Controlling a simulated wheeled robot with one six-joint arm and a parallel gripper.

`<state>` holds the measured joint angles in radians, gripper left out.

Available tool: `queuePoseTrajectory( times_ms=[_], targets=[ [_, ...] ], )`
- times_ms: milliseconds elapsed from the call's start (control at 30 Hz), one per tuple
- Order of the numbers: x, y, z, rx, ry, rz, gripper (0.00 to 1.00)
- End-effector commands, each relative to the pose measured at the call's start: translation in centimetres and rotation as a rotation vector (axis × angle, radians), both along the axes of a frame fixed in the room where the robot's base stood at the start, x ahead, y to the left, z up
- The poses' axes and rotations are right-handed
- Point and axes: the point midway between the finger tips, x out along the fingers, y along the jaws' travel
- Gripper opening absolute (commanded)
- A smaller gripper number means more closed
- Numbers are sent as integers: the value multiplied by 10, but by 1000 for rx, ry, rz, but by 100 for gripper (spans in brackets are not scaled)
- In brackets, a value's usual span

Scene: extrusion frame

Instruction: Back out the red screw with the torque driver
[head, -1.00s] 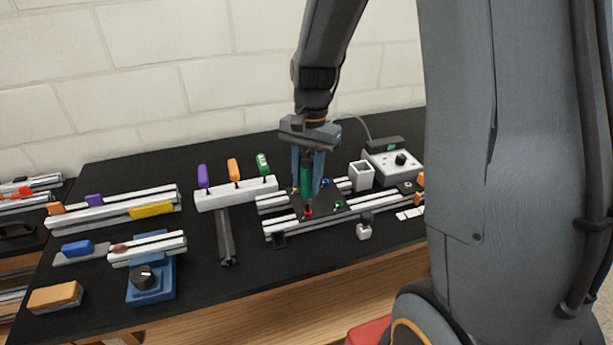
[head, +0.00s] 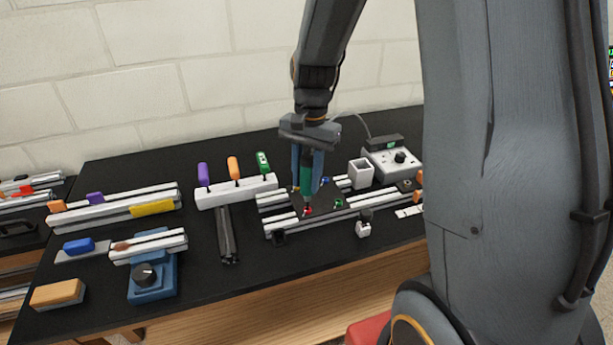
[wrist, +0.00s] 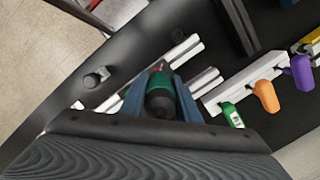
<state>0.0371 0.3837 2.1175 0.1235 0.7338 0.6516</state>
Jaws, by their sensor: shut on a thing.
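My gripper (head: 308,172) is shut on the torque driver (head: 307,182), a dark green tool held upright with its tip down. In the wrist view the driver (wrist: 160,92) sits between the two blue fingers. The red screw (head: 308,210) is on the near part of the extrusion frame (head: 285,223), directly below the driver. The tip is at or just above the screw head; I cannot tell whether they touch. In the wrist view a bit of red shows just past the driver, mostly hidden by it.
Green (head: 338,203) and blue screws stand near the red one. A holder (head: 237,192) with purple, orange and green handles is to the left. A white square cup (head: 360,173) and a grey control box (head: 392,160) are to the right.

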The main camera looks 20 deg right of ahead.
Motion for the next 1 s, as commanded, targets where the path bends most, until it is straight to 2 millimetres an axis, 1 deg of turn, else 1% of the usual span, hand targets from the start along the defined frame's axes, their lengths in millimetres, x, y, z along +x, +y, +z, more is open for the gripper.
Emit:
queuePoseTrajectory(
  times_ms=[1000],
  targets=[
    [0, 0, -8, 0, -1, 0, 0]
  ],
)
